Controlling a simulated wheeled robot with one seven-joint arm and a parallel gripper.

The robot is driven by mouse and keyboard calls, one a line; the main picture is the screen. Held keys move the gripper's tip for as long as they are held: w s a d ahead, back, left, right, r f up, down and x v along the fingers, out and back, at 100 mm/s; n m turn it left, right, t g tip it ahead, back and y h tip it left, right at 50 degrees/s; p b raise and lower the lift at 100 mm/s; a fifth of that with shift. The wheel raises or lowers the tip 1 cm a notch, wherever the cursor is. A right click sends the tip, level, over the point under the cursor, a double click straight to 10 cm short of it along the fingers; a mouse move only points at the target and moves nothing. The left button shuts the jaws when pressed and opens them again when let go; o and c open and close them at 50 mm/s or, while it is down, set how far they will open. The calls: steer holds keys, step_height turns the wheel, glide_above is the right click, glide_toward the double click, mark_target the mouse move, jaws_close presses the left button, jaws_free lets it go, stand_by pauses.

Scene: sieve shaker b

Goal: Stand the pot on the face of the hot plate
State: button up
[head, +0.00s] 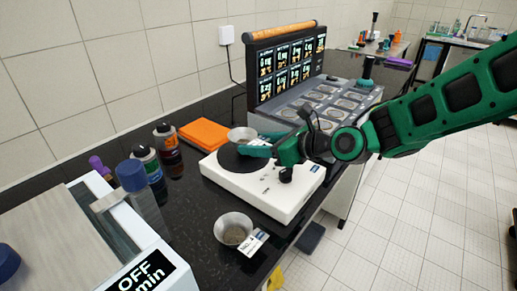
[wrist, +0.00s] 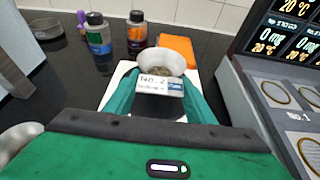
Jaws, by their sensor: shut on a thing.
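My gripper (head: 258,146) comes in from the right and is shut on a small metal pot (head: 241,134). In the wrist view this pot (wrist: 162,62) sits between the teal fingertips, upright, with a white tag reading "No. 2" facing me. The hot plate (head: 270,194) is a white box with a round black face (head: 232,165). The pot is over that face, toward its far side. I cannot tell whether its base touches the face. The fingers hide part of the face.
A second metal pot (head: 233,229) with a tag stands on the black bench in front of the hot plate. Several bottles (head: 166,141) stand to the left, an orange block (head: 204,133) behind. A panel with displays (head: 286,69) and round trays stands at the right.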

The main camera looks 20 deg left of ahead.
steer(key=shift+f, duration=0.8)
steer(key=o, duration=1)
steer(key=shift+f, duration=0.1)
steer(key=shift+o, duration=0.2)
steer(key=v, duration=1.2)
